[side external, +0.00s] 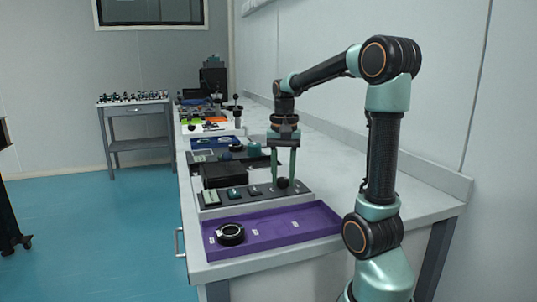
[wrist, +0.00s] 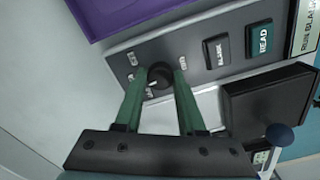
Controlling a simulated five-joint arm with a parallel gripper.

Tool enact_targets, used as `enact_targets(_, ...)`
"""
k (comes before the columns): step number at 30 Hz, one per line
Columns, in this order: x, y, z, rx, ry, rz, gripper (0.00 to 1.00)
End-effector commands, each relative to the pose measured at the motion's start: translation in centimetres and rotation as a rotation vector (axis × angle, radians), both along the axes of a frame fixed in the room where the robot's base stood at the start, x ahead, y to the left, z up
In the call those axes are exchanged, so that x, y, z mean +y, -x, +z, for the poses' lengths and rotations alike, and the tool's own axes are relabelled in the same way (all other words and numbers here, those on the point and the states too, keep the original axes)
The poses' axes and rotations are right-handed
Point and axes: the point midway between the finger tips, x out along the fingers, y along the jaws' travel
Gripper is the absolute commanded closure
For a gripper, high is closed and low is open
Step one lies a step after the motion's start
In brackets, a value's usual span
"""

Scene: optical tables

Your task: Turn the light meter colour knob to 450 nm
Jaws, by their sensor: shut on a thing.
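The light meter is a low grey panel; its face (wrist: 205,45) fills the upper part of the wrist view, and it sits on the bench in the side view (side external: 222,201). The black round colour knob (wrist: 160,75) has a pale pointer mark. Small white labels surround it, too small to read. My gripper (wrist: 161,78) has two long green fingers, one on each side of the knob, shut on it. In the side view my gripper (side external: 284,182) reaches straight down to the knob (side external: 283,183) at the panel's right end.
The panel also carries a BLANK button (wrist: 217,51) and a green READ button (wrist: 260,39). A black box (side external: 224,174) stands right behind the panel.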

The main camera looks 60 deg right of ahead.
Motion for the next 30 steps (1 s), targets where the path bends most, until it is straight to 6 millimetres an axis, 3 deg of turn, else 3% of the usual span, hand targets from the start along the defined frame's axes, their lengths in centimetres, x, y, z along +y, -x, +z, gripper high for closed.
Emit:
enact_targets(18,0.02,-0.11,0.13,-0.002,0.002,0.561,1.0)
enact_targets(30,0.04,-0.14,0.16,-0.002,0.003,0.826,1.0)
